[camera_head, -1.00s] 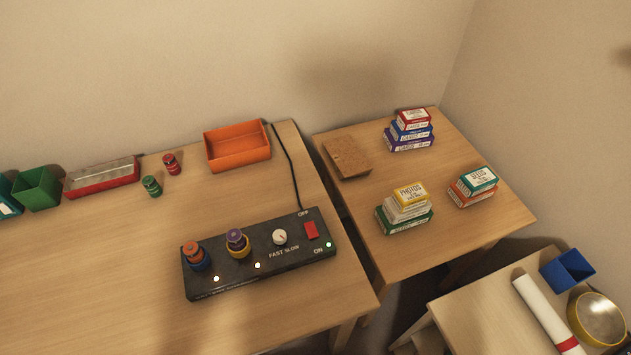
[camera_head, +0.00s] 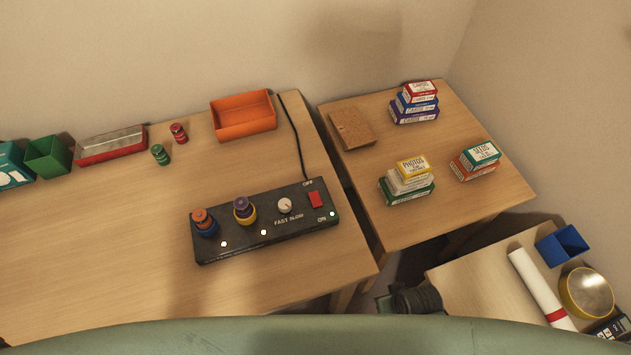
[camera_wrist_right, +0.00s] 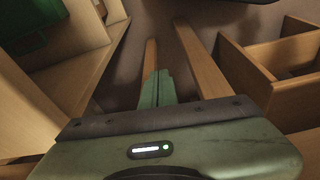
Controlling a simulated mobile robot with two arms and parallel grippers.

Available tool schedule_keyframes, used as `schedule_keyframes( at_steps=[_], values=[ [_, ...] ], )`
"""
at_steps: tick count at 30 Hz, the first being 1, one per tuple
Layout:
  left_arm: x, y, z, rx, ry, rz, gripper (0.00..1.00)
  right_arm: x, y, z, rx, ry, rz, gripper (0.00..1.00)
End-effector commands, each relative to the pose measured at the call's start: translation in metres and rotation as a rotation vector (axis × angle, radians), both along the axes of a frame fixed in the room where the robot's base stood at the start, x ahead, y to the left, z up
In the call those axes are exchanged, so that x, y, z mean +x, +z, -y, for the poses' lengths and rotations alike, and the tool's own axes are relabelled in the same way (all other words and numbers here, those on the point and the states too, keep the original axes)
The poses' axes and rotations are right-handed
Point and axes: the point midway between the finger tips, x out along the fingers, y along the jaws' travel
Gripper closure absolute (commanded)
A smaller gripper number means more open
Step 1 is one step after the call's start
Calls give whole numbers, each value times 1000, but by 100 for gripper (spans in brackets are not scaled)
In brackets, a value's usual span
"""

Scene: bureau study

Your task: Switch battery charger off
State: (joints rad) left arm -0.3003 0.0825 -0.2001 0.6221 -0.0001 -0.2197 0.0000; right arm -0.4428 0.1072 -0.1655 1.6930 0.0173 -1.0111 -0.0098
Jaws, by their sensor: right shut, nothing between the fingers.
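The battery charger (camera_head: 285,238) is a long black box on the large desk. It has a red switch (camera_head: 316,200) at its right end, between the OFF and ON labels, and a white speed knob (camera_head: 285,206). My right gripper (camera_wrist_right: 156,76) is shut and empty in the right wrist view, above the floor among wooden furniture, away from the charger. My left gripper is not in view.
An orange tray (camera_head: 243,127), a red tray (camera_head: 111,155) and two small batteries stand behind the charger. A black cable (camera_head: 292,138) runs back from it. Stacked card boxes (camera_head: 408,184) stand on the side table. The desk front (camera_head: 120,290) is clear.

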Motion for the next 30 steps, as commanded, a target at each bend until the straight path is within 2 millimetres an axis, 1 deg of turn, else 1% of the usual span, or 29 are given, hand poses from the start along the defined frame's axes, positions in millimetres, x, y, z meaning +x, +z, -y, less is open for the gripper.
schedule_keyframes(
  at_steps=[1,3,6,12,18,20,21,26,30],
  values=[
    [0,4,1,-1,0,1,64,9,34,-2,5,2,20,100],
    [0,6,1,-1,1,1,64,16,66,-4,9,5,32,100],
    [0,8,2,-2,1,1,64,20,104,-6,13,8,46,100],
    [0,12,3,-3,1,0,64,20,164,-7,19,16,71,100],
    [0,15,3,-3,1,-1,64,13,217,-8,25,26,94,100],
    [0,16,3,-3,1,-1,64,14,236,-13,36,48,109,100],
    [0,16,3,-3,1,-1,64,22,244,-24,56,91,124,100],
    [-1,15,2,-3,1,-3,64,49,250,-61,119,243,157,100],
    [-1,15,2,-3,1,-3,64,70,259,-94,165,391,189,100]
  ],
)
